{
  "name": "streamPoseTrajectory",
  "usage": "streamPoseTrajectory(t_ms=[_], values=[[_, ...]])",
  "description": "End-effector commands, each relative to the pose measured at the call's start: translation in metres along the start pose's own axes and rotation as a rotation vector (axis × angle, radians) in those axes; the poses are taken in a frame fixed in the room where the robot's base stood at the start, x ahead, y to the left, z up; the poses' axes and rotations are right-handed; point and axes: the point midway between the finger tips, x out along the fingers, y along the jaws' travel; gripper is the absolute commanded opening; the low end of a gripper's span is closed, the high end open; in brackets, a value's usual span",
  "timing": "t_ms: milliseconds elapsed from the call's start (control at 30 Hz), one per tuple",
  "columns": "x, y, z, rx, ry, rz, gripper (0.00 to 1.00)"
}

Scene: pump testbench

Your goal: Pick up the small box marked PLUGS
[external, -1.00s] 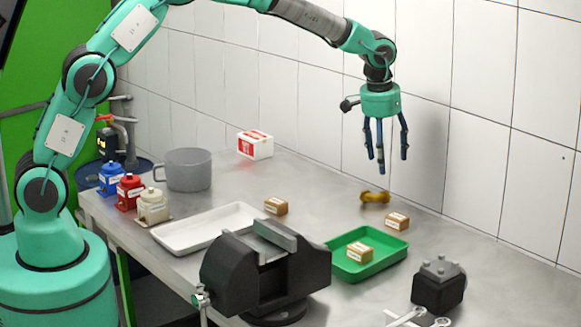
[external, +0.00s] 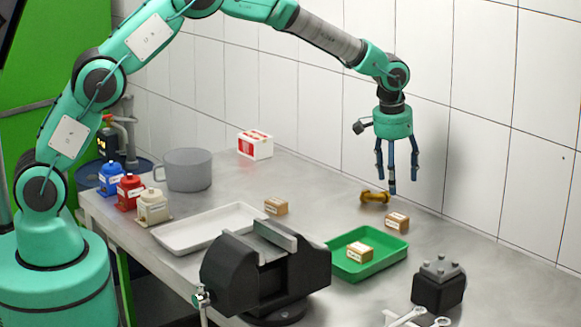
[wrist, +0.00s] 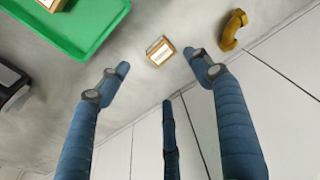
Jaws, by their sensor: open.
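My gripper (external: 396,175) has three blue fingers, spread open and empty, pointing down above the back right of the bench. A second small box (external: 359,252) is in the green tray, and a third (external: 276,206) stands by the white tray. The labels are too small to read, so I cannot tell which says PLUGS.
A brass pipe fitting (external: 374,197) lies close to the box, near the tiled wall. The green tray (external: 345,270), black vise (external: 225,275), white tray (external: 185,238) and black block with bolts (external: 438,285) stand around. Bare bench lies right of the box.

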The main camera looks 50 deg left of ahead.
Motion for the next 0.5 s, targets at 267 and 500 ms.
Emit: streamPoseTrajectory(t_ms=[267, 500], values=[[0.044, -0.001, 0.001, 0.000, -0.002, -0.001, 0.65], [0.060, 0.000, 0.000, 0.000, 0.000, 0.000, 0.65]])
